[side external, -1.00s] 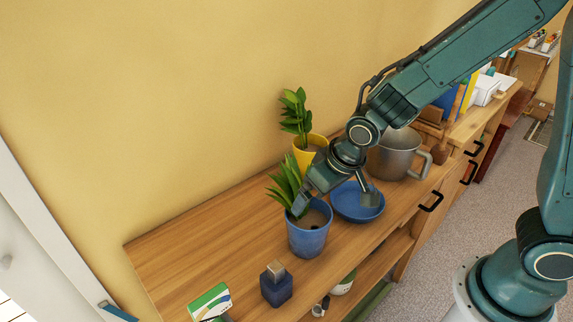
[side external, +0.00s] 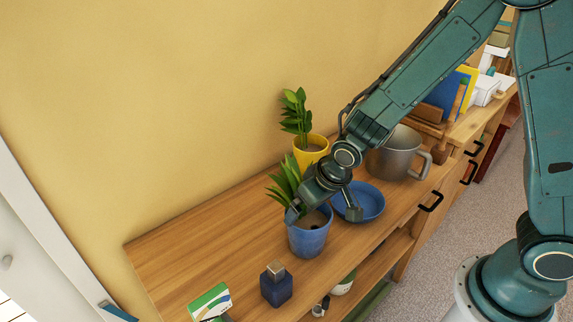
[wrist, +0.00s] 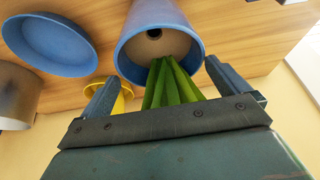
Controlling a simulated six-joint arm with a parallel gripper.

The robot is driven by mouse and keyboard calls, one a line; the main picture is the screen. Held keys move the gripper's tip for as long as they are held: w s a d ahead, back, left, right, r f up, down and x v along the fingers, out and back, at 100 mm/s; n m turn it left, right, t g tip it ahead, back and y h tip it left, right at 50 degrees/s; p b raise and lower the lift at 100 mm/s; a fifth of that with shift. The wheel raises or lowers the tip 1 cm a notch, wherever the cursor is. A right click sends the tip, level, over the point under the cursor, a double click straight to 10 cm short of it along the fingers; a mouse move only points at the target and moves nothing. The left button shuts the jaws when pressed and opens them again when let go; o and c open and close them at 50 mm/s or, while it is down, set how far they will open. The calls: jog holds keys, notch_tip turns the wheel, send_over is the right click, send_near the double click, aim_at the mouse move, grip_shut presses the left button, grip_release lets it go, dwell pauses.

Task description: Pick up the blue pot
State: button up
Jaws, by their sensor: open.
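The blue pot (side external: 308,241) stands upright on the wooden sideboard, with a green leafy plant (side external: 286,183) inside. In the wrist view the blue pot (wrist: 150,22) is at top centre, its open rim towards the camera. My gripper (side external: 322,218) is open and empty above the pot. In the wrist view my gripper's fingers (wrist: 162,70) are spread to either side of the leaves, with tips near the pot's rim. I cannot tell whether either finger touches the pot.
A blue dish (side external: 370,201) lies just behind the pot. A yellow pot with a plant (side external: 312,153) and a metal mug (side external: 396,158) stand farther back. A dark blue bottle (side external: 276,288) and a green-white box (side external: 208,302) are in front.

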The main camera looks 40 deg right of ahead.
aim_at(303, 212)
jog(key=shift+x, duration=2.35)
jog(key=shift+w+a, duration=0.1)
jog(key=shift+c, duration=0.4)
jog(key=shift+r, duration=0.15)
jog(key=c, duration=1.4)
jog(key=shift+w+r, duration=0.1)
jog(key=shift+c, duration=0.2)
notch_tip(303, 212, up, 20)
